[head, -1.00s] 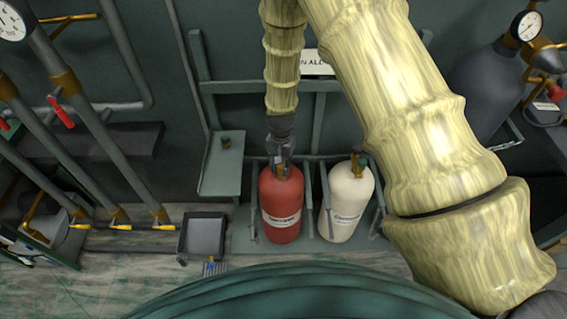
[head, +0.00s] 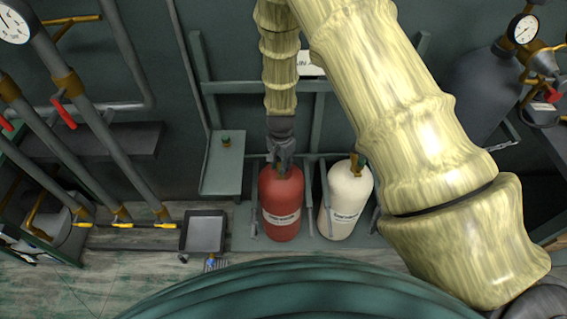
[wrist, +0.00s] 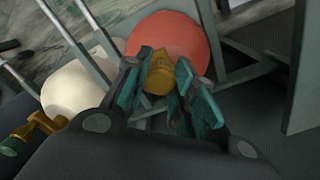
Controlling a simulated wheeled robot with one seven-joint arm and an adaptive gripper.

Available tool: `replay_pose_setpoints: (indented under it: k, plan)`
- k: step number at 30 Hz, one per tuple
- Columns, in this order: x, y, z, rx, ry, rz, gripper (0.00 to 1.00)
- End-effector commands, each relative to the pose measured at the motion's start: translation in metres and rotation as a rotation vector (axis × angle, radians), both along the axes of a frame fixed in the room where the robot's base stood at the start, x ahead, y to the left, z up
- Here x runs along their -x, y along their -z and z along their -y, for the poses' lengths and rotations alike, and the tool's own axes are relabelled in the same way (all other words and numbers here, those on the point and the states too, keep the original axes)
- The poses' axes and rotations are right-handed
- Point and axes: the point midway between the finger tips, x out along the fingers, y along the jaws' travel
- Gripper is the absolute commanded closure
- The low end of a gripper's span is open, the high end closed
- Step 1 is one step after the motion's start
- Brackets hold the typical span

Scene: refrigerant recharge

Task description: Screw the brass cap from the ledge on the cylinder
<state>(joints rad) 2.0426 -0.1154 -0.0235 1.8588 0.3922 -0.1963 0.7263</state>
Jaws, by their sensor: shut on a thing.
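The red cylinder (head: 281,206) stands upright in a rack, its top under my gripper (head: 283,166). In the wrist view, my gripper (wrist: 162,92) is shut on the brass cap (wrist: 158,76), which lies between the teal fingers over the top of the red cylinder (wrist: 185,42). I cannot tell whether the cap touches the cylinder's neck or how far it is threaded, because the fingers hide the joint. The ledge (head: 220,172) is left of the cylinder.
A white cylinder (head: 347,197) with a brass valve stands close on the right, with rack bars between. A grey tray (head: 204,232) lies on the floor to the left. Pipes with red and yellow handles are farther left. A dark tank (head: 488,90) with a gauge is at right.

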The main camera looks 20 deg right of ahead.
Motion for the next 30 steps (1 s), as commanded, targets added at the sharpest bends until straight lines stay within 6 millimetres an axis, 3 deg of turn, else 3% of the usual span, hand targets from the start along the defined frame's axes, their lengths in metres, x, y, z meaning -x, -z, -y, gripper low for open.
replay_pose_setpoints:
  k: [8,21,30]
  plan:
    - [-0.0009,-0.0012,-0.0005,0.000,0.032,0.002,0.98]
    - [-0.0005,-0.0002,-0.0009,0.000,0.304,0.001,0.98]
    - [-0.0006,0.0006,-0.0010,-0.001,0.312,0.001,0.98]
